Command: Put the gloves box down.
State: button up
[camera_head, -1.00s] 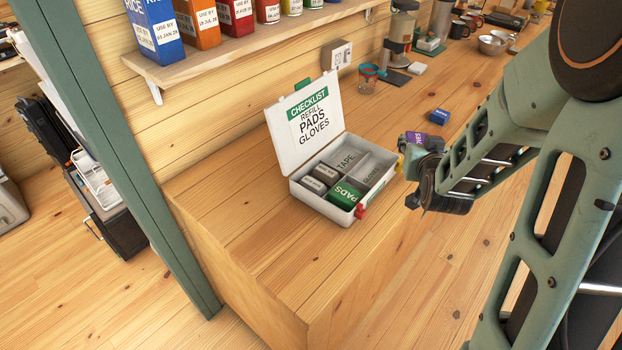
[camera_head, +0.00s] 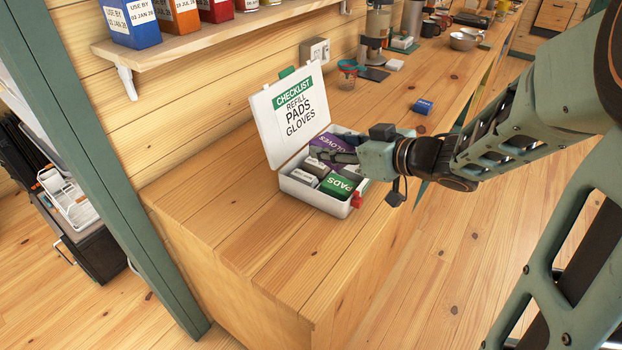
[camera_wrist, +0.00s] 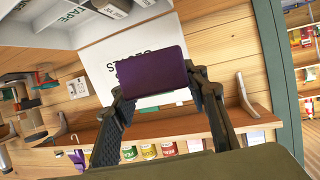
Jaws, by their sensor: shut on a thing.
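The purple gloves box (camera_head: 326,143) is in my gripper (camera_head: 343,156), over the back part of the open white first-aid case (camera_head: 322,206). In the wrist view the gloves box (camera_wrist: 152,72) sits between both fingers (camera_wrist: 154,84), with the case's raised lid behind it. The box looks above the case; its exact height over the compartments is hard to tell. The green pads box (camera_head: 337,186) and small grey-white boxes (camera_head: 309,172) lie in the front of the case. My gripper hides the right rear of the case.
The lid (camera_head: 291,115) stands open with a checklist. A shelf (camera_head: 220,38) with several boxes hangs on the wall behind. The counter in front of the case is clear.

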jog(key=s+a+f+n+g+y+b, duration=0.2)
jog(key=s+f, duration=0.2)
jog(key=b, duration=0.4)
send_over(269, 209)
jog(key=d, duration=0.1)
jog(key=shift+h, duration=0.3)
notch_tip(269, 209, down, 8)
jog(key=shift+s+r, duration=0.1)
jog(key=f, duration=0.2)
jog(key=a+f+b, duration=0.1)
jog(key=shift+f, duration=0.55)
